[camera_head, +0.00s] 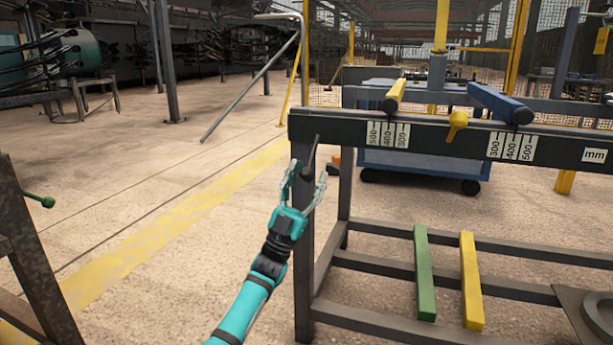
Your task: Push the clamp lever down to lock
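A dark clamp lever (312,154) hangs from the left end of the rack's top beam (350,128), slanting down and slightly left. My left gripper (309,169) is at the lever's lower end, in front of the rack's left leg. Its two fingers are spread, one on each side of the lever in the picture. I cannot tell whether they touch it. My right gripper is not in view.
The rack carries a yellow bar (396,94), a blue bar (500,101) and a yellow knob (457,124) on its scaled beam. Green (424,270) and yellow (471,280) bars lie on its lower frame. A blue cart (420,165) stands behind. Floor to the left is mostly clear.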

